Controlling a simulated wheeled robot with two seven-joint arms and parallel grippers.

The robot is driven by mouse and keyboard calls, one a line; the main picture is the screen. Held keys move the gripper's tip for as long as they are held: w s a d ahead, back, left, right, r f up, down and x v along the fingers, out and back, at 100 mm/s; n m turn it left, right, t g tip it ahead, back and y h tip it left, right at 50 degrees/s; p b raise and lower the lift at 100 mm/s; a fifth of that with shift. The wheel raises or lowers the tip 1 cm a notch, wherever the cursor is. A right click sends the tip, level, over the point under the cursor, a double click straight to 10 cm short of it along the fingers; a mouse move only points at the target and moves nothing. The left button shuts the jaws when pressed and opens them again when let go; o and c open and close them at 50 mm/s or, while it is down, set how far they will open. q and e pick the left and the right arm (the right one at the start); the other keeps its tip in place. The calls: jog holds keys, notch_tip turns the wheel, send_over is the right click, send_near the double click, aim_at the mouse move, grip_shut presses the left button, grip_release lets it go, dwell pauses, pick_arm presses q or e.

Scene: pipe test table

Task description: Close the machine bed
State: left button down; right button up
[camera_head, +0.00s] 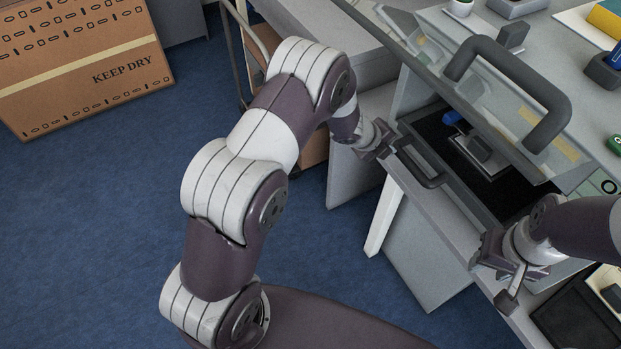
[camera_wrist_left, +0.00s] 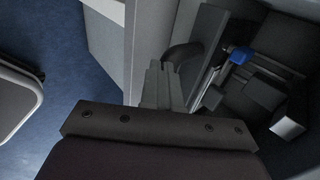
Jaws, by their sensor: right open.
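The machine bed (camera_head: 445,137) is a dark tray at the machine's front, partly under the raised clear cover (camera_head: 490,100). Its dark handle (camera_head: 428,180) is on the front panel; the handle also shows in the left wrist view (camera_wrist_left: 184,53). A grey fixture (camera_head: 478,152) with a blue part (camera_head: 452,117) sits on the bed. My left gripper (camera_head: 388,146) is at the handle's far end; in the left wrist view its fingers (camera_wrist_left: 162,80) look together. I cannot tell whether the handle lies between them. My right gripper (camera_head: 505,285) is open and empty, nearer than the handle.
The cover's thick grey handle (camera_head: 545,95) sticks up above the bed. A black tray (camera_head: 578,325) is below my right gripper. Other small items stand on the grey table to the right. A cardboard box (camera_head: 85,60) and cart stand at the left; blue floor (camera_head: 110,220) is clear.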

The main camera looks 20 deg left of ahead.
pick_arm(q)
jog(key=shift+w+d+f, duration=0.1)
jog(key=shift+w+d, duration=0.4)
jog(key=shift+w, duration=0.15)
pick_arm(e)
jog(key=shift+w+d+r, duration=0.2)
jog(key=shift+w+d, duration=0.05)
jog(key=shift+w, duration=0.05)
pick_arm(q)
jog(key=p+v, duration=0.1)
jog(key=v, duration=1.1)
jog(key=shift+s+r+p, duration=0.2)
jog(key=shift+r+p, duration=0.1)
jog(key=shift+p, duration=0.05)
pick_arm(e)
jog(key=shift+r, duration=0.8)
pick_arm(q)
jog(key=shift+a, duration=0.2)
